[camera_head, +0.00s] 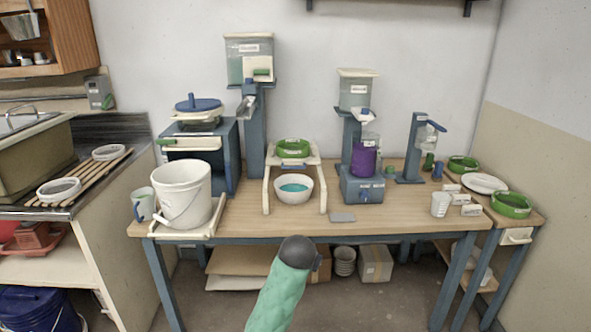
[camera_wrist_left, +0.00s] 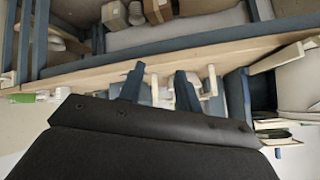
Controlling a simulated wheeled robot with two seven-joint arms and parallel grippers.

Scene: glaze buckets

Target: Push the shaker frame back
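The shaker frame looks to be the pale frame (camera_head: 196,142) with a green grip (camera_head: 165,141) at its front left, on top of the blue stand (camera_head: 229,152). A blue-lidded round vessel (camera_head: 197,105) sits on it. My right gripper is in neither view.
A white bucket (camera_head: 184,190) stands on a pale tray (camera_head: 162,234) before the blue stand. To the right are a bowl (camera_head: 293,196) under a white rack (camera_head: 267,190) and a purple container (camera_head: 363,160). My green arm link (camera_head: 277,297) is before the table.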

